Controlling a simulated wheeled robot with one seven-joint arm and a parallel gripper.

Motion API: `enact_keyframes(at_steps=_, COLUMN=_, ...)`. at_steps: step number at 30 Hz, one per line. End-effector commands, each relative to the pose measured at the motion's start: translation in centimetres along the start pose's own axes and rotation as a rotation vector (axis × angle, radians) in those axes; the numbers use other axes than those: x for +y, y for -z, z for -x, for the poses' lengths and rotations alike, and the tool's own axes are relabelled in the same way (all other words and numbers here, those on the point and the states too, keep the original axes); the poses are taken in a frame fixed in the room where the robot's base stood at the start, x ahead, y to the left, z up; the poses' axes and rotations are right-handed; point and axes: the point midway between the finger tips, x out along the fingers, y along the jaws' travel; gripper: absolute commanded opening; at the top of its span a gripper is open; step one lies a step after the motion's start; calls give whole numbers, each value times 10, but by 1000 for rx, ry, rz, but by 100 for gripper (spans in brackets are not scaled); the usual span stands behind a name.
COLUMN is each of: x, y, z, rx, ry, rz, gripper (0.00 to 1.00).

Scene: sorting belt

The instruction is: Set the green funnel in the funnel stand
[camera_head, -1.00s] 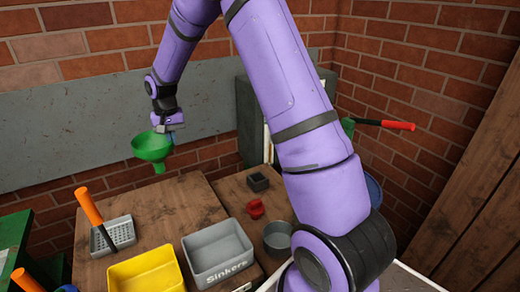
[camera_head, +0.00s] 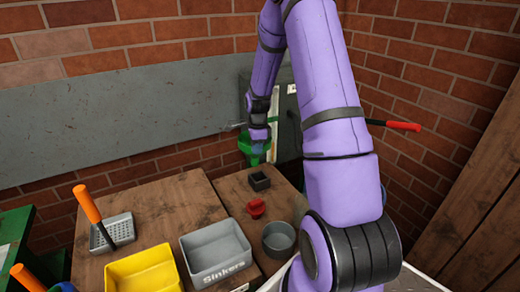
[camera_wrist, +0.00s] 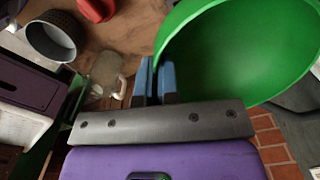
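The green funnel (camera_head: 251,147) hangs from my gripper (camera_head: 258,138) in the head view, above the back of the right wooden table top. In the wrist view its wide bowl (camera_wrist: 240,45) fills the upper right. The blue fingertips of my gripper (camera_wrist: 155,78) are close together at the bowl's edge and appear shut on its rim. A small dark square holder (camera_head: 259,181) stands on the table just below the funnel. I cannot tell whether it is the funnel stand. The funnel's spout is hidden in the wrist view.
A red piece (camera_head: 256,207) and a grey round pot (camera_head: 279,239) stand in front of the dark holder. A grey "Sinkers" bin (camera_head: 215,252), a yellow bin (camera_head: 143,270) and a grater-like tray (camera_head: 112,232) are on the left. A clear mug (camera_wrist: 107,70) shows in the wrist view.

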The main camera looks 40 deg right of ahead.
Motion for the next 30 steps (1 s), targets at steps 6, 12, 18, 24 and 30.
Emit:
enact_keyframes(at_steps=6, x=3, y=12, z=-5, rx=0, ry=0, rz=-83, gripper=0)
enact_keyframes(at_steps=12, x=3, y=12, z=-13, rx=1, ry=0, rz=-83, gripper=0)
enact_keyframes(at_steps=18, x=4, y=12, z=-30, rx=0, ry=-1, rz=-81, gripper=0)
enact_keyframes(at_steps=24, x=3, y=12, z=-46, rx=1, ry=-1, rz=-80, gripper=0)
enact_keyframes(at_steps=30, x=3, y=12, z=-53, rx=0, ry=0, rz=-81, gripper=0)
